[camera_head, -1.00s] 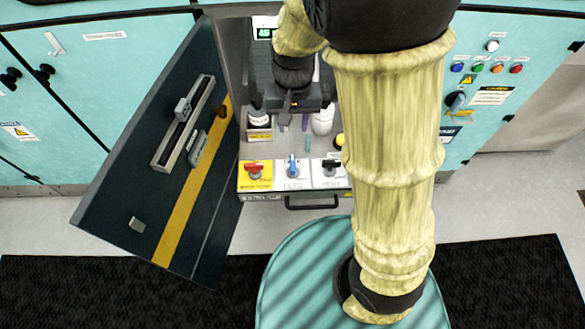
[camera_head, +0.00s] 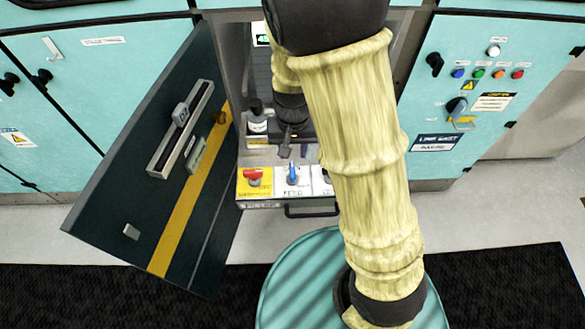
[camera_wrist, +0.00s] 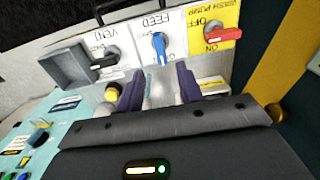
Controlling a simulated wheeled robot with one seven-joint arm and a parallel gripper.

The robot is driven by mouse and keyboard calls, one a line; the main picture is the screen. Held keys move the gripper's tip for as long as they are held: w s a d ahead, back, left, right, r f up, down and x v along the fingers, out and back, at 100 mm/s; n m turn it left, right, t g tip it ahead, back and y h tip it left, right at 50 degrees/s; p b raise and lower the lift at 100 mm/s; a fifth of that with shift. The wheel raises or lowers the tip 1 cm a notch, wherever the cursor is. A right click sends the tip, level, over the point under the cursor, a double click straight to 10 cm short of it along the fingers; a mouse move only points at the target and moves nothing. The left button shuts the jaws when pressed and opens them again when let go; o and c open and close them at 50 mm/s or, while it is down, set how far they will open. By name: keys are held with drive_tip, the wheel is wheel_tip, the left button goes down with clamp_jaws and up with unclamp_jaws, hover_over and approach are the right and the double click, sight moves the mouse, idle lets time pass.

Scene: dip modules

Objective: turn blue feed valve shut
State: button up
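The blue feed valve (camera_head: 293,174) sits on a white panel marked FEED, between the red and black valves. Its handle points roughly away from me across the panel. In the wrist view the blue handle (camera_wrist: 159,46) shows between the lines of my two fingers, beyond their tips. My gripper (camera_wrist: 160,72) is open, with two dark purple fingers spread apart and nothing between them. In the head view my gripper (camera_head: 293,152) is just behind the blue valve, partly hidden by my own arm. The fingers look apart from the handle.
A red pump valve (camera_head: 253,175) on yellow is left of the blue one. A black vent valve (camera_wrist: 104,62) is on its other side. A dark open door (camera_head: 150,170) stands at left. Bottles (camera_head: 257,122) stand behind the valves. A drawer handle (camera_head: 310,211) is in front.

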sight(293, 170)
wheel_tip(293, 170, down, 9)
drive_tip(key=shift+r+b, duration=0.1)
drive_tip(key=shift+b, duration=0.9)
clamp_jaws()
